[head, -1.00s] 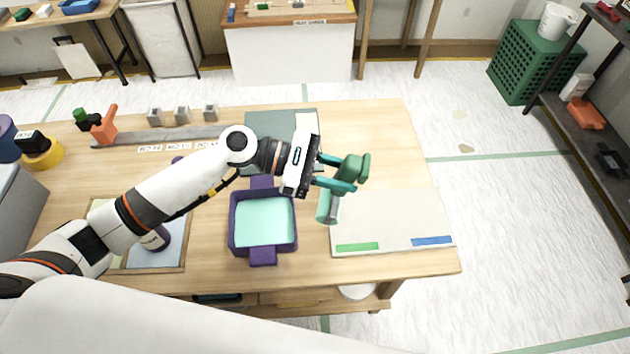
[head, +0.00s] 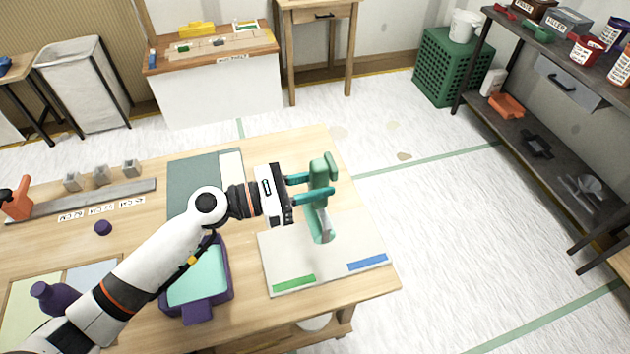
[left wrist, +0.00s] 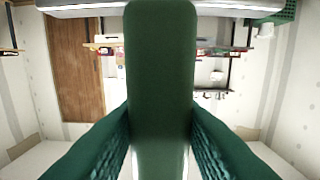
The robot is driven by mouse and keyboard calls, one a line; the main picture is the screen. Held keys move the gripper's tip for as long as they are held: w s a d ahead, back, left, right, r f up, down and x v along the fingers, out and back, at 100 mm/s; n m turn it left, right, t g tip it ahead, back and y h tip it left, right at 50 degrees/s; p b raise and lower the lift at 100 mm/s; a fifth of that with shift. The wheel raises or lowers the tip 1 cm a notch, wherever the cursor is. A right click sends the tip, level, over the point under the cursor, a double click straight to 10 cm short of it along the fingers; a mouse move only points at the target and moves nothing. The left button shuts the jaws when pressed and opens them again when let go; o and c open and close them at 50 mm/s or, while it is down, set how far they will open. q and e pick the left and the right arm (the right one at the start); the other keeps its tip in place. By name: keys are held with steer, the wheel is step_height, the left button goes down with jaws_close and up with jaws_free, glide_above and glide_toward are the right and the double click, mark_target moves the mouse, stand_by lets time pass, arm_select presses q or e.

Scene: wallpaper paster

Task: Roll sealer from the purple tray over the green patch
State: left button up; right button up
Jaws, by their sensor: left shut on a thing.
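My left gripper (head: 312,188) is shut on a green roller (head: 320,172), held upright above the white board. In the left wrist view the roller's green handle (left wrist: 160,70) stands between the two teal fingers. The roller's lower end (head: 320,225) hangs over the board and looks pale. The purple tray (head: 198,312) with mint-coloured sealer (head: 196,280) lies left of the board, partly behind my left arm. The board (head: 335,245) carries a green patch (head: 294,283) and a blue patch (head: 367,262) along its front edge. My right gripper is not in view.
A dark green mat (head: 190,178) lies behind the tray. A grey rail (head: 100,198) with small metal blocks lies at the back left. A purple bottle (head: 55,298) stands at the front left. The table's right edge is close to the board.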

mark_target(316, 204)
arm_select(q)
steer(key=shift+f, duration=0.55)
step_height(316, 204, down, 5)
steer(key=b, duration=0.4)
steer(key=shift+f, duration=0.15)
